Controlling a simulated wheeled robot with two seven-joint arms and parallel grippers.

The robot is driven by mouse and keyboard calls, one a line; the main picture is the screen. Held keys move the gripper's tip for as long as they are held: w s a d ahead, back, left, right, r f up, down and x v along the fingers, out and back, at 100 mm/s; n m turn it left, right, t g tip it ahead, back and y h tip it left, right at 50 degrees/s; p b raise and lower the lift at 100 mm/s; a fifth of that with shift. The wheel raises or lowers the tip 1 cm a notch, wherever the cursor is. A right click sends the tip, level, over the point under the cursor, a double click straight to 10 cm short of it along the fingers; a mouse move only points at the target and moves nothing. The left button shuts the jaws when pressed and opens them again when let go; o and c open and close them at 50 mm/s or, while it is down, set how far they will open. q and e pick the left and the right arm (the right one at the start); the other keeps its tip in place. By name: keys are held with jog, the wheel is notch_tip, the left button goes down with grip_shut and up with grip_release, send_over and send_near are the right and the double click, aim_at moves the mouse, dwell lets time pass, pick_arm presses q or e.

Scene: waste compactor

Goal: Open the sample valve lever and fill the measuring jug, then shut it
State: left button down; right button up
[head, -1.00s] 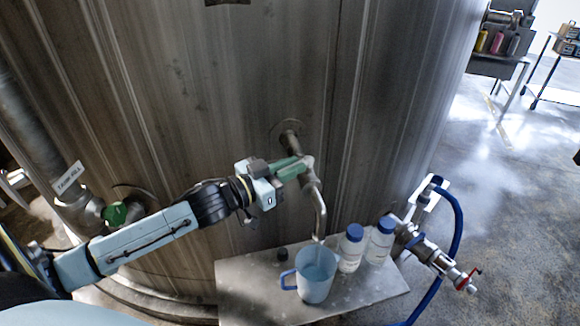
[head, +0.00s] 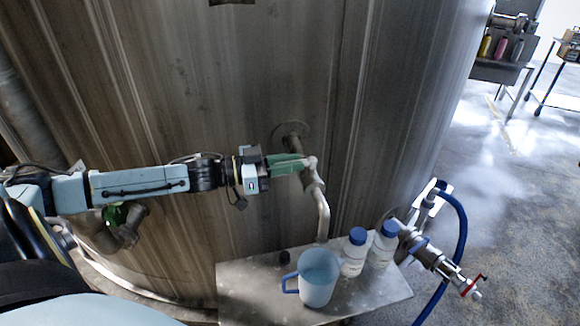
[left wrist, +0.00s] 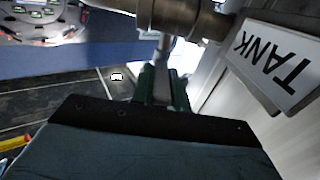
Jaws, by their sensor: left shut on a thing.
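The sample valve lever (head: 309,162) sits on the tap at the tank wall, and its metal arm also shows in the left wrist view (left wrist: 165,48). My left gripper (head: 288,164) is shut on it from the left, its green fingers hiding most of the lever. The spout (head: 323,215) curves down from the valve, with no stream visible below it. The measuring jug (head: 318,283), pale blue with a blue handle on its left, stands upright under the spout. Its inside looks bluish; the liquid level is hard to read. My right gripper is not in view.
The jug stands on a metal shelf (head: 250,290) with two blue-capped bottles (head: 354,252) right of it and a small black cap (head: 285,256) behind it. A red-handled valve (head: 470,286) and blue hose (head: 458,225) are at the right. The tank (head: 230,90) fills the back.

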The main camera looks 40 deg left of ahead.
pick_arm(q)
jog(key=c, duration=1.4)
grip_release()
jog(key=shift+d, duration=0.1)
jog(key=shift+o, duration=0.2)
jog(key=shift+s, duration=0.1)
jog(key=shift+s+a+f, duration=0.1)
jog(key=shift+s+a, duration=0.35)
jog(key=shift+a, duration=0.05)
jog(key=p+v, duration=0.4)
jog(key=v, duration=0.8)
